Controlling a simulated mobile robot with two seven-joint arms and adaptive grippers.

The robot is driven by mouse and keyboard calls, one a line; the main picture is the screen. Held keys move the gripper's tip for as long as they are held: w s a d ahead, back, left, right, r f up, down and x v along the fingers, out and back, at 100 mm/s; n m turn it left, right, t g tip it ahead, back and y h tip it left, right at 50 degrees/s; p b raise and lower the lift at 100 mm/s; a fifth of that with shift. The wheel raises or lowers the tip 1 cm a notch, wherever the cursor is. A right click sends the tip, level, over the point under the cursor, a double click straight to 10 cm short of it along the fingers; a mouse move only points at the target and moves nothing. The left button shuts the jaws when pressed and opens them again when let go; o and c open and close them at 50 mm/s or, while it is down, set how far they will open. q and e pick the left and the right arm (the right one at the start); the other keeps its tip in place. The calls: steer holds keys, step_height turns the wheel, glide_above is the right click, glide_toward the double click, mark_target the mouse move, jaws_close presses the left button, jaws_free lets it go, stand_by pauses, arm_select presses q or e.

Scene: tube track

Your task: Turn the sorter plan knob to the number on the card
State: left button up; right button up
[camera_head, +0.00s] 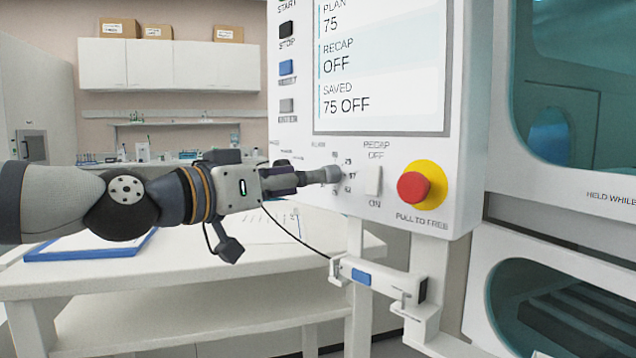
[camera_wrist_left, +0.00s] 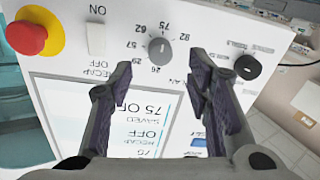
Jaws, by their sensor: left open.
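The white control panel (camera_head: 462,205) fills the middle right of the head view. Its screen (camera_head: 385,60) reads PLAN 75, RECAP OFF, SAVED 75 OFF. In the wrist view, which shows the panel upside down, a grey round knob (camera_wrist_left: 160,51) has several numbers around it, including 75, 82, 62 and 57. My left gripper (camera_wrist_left: 158,78) is open, its two dark fingers apart and the knob showing just beyond the gap between their tips. In the head view my left gripper (camera_head: 310,178) points at the panel and hides most of the number dial. No number card is readable.
A red stop button (camera_head: 413,187) on a yellow base and a white RECAP switch (camera_head: 373,181) sit right of the dial. A second, black knob (camera_wrist_left: 248,67) shows in the wrist view. A paper (camera_head: 265,230) and a blue-edged board (camera_head: 90,245) lie on the white table (camera_head: 170,270).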

mark_target(330, 174)
arm_select(q)
steer(key=x, duration=0.5)
arm_select(e)
steer(key=shift+s, duration=0.1)
arm_select(q)
steer(key=shift+c, duration=0.5)
jaws_close()
steer(key=shift+n, duration=0.4)
steer(key=shift+n+g+p, duration=0.3)
steer(key=shift+n+p, duration=0.45)
steer(key=shift+n, duration=3.15)
arm_select(e)
steer(key=shift+w+r+t, duration=0.3)
steer(key=shift+w+r, duration=0.55)
steer(key=shift+w, duration=0.05)
